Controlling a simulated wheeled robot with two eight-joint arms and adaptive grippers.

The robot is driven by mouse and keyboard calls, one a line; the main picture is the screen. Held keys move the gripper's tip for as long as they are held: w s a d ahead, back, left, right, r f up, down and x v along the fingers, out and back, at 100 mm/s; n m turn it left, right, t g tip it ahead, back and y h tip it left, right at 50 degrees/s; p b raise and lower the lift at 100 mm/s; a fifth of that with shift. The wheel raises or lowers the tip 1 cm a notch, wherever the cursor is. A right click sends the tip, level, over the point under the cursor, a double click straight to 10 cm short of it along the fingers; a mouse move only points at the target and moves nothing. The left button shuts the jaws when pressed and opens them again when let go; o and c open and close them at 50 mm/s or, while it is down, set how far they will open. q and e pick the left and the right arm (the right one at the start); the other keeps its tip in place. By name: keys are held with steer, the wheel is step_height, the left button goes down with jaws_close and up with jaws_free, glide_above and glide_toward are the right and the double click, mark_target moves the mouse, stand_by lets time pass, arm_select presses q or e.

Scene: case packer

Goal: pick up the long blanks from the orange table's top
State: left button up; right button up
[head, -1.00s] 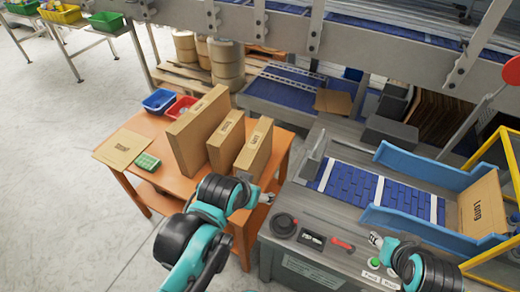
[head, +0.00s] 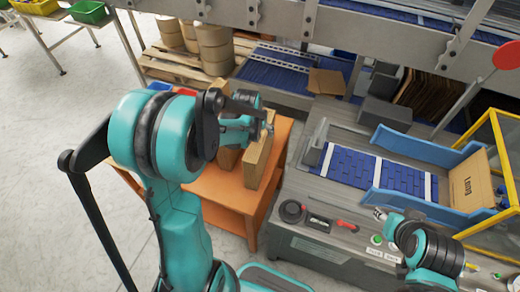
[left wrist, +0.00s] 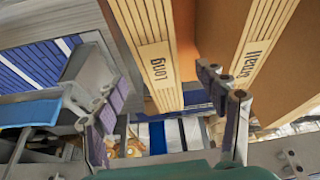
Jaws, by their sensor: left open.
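The long blanks (left wrist: 158,60) stand upright as a stack marked "Long" in the left wrist view. In the head view, the rightmost upright stack (head: 257,163) stands on the orange table (head: 221,192), partly hidden by my arm. My left gripper (head: 262,128) is above the table at the tops of the stacks. In the left wrist view my left gripper (left wrist: 168,118) is open, with its fingers either side of the "Long" stack's near end. I cannot tell if they touch it. My right gripper (head: 380,215) is over the grey machine bench, its jaws too small to judge.
A stack marked "Small" (left wrist: 250,50) stands close to the right of the long one. The packer's blue conveyor (head: 350,170) has blue side guides (head: 420,147) and a carton marked "Long" (head: 472,180). A yellow frame (head: 508,150) stands at the right.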

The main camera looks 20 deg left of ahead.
mark_target(260, 134)
arm_select(q)
steer(key=b+x, duration=0.1)
steer(key=x, duration=0.5)
steer(key=shift+w+b, duration=0.25)
steer(key=shift+b, duration=0.05)
steer(key=shift+r, duration=0.1)
jaws_close()
